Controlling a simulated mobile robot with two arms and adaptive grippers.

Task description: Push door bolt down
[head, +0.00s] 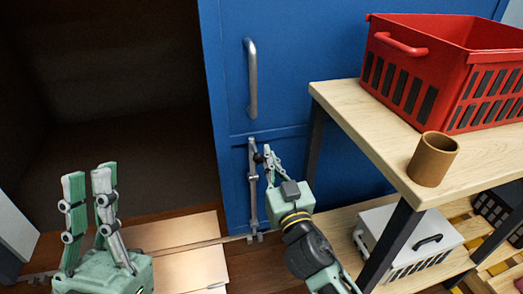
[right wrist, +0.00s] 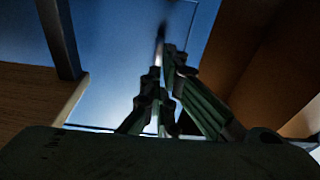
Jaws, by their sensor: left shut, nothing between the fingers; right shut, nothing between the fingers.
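The door bolt (head: 252,190) is an upright grey metal rod on the lower part of the blue door (head: 222,100). A dark knob (head: 258,158) sticks out near its upper end. My right gripper (head: 267,152) is shut, with its fingertips at the right side of the knob; I cannot tell whether they touch. In the right wrist view, its fingers (right wrist: 162,60) point up at the blue door, and part of the bolt (right wrist: 160,33) shows dark and blurred beyond the tips. My left gripper (head: 88,175) is shut and empty at the lower left, away from the bolt.
A grey vertical handle (head: 252,80) is above the bolt. A wooden shelf unit (head: 350,110) at right carries a red crate (head: 440,70) and a brown cup (head: 433,160); a white crate (head: 405,240) stands below. A dark opening lies left of the door.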

